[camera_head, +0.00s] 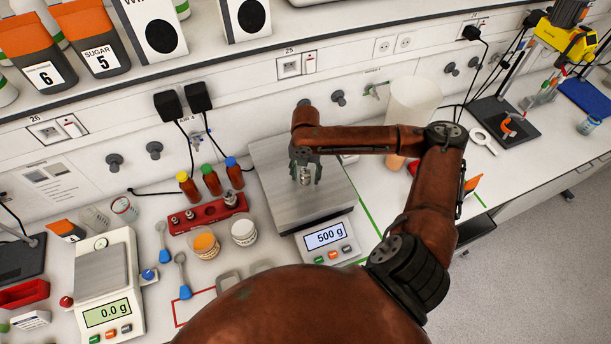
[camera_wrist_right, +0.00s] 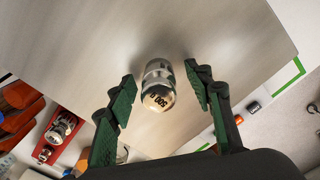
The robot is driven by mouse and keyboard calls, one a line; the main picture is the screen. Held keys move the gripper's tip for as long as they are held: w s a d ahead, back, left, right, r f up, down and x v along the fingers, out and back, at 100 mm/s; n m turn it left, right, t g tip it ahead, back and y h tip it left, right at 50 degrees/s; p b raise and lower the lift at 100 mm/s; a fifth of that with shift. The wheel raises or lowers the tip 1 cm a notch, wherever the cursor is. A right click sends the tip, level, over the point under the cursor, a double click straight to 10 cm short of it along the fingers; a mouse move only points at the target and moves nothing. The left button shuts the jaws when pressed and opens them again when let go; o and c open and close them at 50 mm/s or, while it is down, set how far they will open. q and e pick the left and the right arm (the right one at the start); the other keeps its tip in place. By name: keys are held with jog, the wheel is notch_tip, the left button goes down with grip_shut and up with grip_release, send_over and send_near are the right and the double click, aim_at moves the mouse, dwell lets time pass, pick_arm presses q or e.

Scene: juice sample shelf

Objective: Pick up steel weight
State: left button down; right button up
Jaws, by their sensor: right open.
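The steel weight (camera_head: 305,176) stands on the flat metal plate of the large scale (camera_head: 278,165), whose display reads 500 g. In the right wrist view the weight (camera_wrist_right: 158,86) is shiny with a knob top and a "500" marking. My right gripper (camera_head: 306,174) is over the plate, with its fingers on either side of the weight. In the right wrist view its green-padded fingers (camera_wrist_right: 160,92) are spread, with gaps between them and the weight. My left gripper is not in view.
A red weight block (camera_head: 208,214) with smaller weights stands left of the scale, with three orange bottles (camera_head: 211,180) behind it. A second scale (camera_head: 104,285) reads 0.0 g at left.

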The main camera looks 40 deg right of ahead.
grip_shut()
dwell(0.6)
jog(key=shift+r, duration=0.1)
